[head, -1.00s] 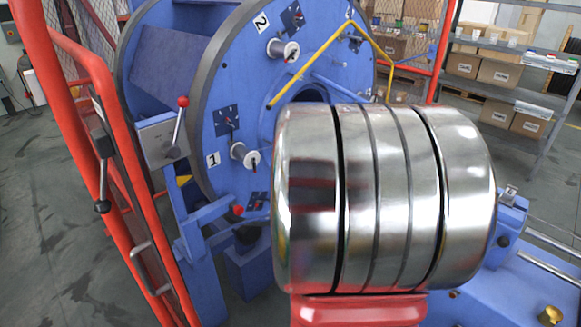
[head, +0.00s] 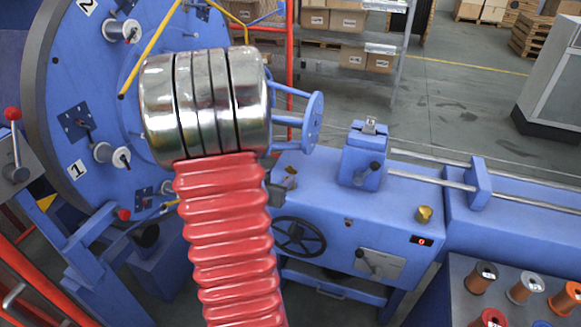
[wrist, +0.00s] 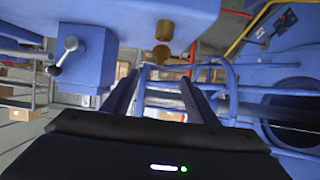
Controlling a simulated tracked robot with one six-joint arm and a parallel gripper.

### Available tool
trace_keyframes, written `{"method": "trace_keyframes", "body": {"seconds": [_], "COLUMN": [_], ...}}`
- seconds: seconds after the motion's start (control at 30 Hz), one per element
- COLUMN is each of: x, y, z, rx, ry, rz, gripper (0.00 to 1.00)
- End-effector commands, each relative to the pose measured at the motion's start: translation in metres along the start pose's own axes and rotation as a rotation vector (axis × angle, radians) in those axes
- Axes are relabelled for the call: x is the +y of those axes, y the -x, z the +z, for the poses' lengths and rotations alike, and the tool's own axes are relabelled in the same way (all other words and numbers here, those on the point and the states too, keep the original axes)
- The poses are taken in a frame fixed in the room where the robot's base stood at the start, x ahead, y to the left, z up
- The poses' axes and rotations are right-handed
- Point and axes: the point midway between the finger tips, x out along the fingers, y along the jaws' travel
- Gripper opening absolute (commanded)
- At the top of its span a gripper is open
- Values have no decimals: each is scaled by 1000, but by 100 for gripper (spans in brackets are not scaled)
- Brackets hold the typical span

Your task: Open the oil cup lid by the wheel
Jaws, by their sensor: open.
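A brass oil cup (wrist: 163,32) shows at the top centre of the wrist view against blue metal, with a rounded brass part (wrist: 161,55) at its end. My gripper (wrist: 160,82) is open and empty, its dark fingers spread apart below the cup in that picture, not touching it. In the head view my gripper is hidden behind my arm. The black wheel (head: 299,236) is on the blue bench front (head: 330,255). Another brass cup (head: 424,215) stands on the bench top, farther right. The bench corner above the wheel is partly covered by my arm.
A blue block with a lever (head: 365,155) stands on the bench; it shows left of the cup in the wrist view (wrist: 80,62). A blue disc on rods (head: 313,122) is close to my arm. The large blue drum (head: 100,110) is at left. Spools (head: 482,277) stand at lower right.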

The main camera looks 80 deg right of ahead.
Motion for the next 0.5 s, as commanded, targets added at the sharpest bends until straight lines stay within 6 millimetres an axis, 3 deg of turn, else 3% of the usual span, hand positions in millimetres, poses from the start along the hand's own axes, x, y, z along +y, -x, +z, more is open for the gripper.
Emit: {"method": "trace_keyframes", "body": {"seconds": [0.27, 0.5], "x": [0, -1], "y": [-1, -16], "z": [0, 1], "rx": [-1, -2], "ry": [0, 1], "rz": [-1, -1], "gripper": [53, 53]}}
